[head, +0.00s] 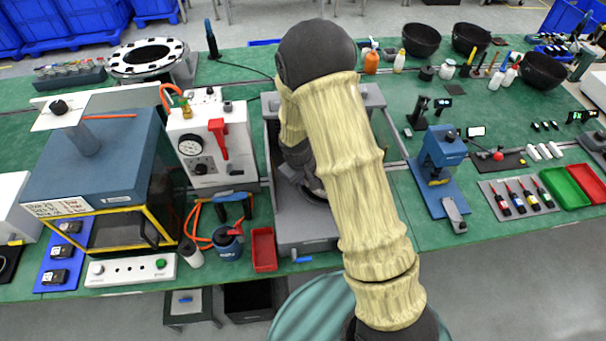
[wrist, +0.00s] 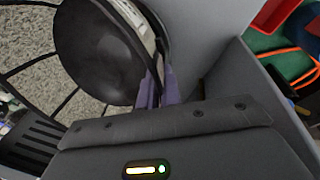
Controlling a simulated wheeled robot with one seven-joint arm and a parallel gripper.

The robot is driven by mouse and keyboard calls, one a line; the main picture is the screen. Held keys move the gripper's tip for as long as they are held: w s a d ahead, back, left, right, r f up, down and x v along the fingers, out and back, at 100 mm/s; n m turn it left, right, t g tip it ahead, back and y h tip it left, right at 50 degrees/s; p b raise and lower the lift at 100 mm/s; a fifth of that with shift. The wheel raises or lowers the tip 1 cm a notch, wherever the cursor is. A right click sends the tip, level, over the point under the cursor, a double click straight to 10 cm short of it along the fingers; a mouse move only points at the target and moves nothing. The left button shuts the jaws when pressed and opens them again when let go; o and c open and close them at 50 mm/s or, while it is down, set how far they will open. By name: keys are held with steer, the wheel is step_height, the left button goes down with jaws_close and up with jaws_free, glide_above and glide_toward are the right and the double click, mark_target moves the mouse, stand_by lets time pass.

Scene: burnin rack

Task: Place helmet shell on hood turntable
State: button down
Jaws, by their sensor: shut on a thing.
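A dark, round, bowl-like helmet shell (wrist: 100,52) fills the upper left of the wrist view. My gripper (wrist: 160,88) has its purple fingers shut on the shell's rim, at its right edge. In the head view my arm hides the gripper and most of the shell, inside a grey open-topped bay (head: 305,228) at the middle of the bench. A speckled grey surface crossed by black curved lines (wrist: 30,60) lies beyond the shell in the wrist view. I cannot tell whether this is the turntable, or whether the shell touches it.
A grey wall (wrist: 215,35) stands close right of the gripper. Left of the bay are a white gauge box (head: 208,140), a red tray (head: 264,249) and a blue cabinet (head: 100,160). A blue press (head: 440,150) stands right. Several black bowls, one here (head: 421,38), sit back right.

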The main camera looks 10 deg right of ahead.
steer(key=shift+f, duration=0.2)
steer(key=c, duration=2)
jaws_free()
steer(key=shift+c, duration=0.2)
steer(key=o, duration=0.5)
steer(key=shift+c, duration=0.2)
steer(key=b+v, duration=0.2)
steer(key=v, duration=1)
steer(key=shift+r, duration=0.2)
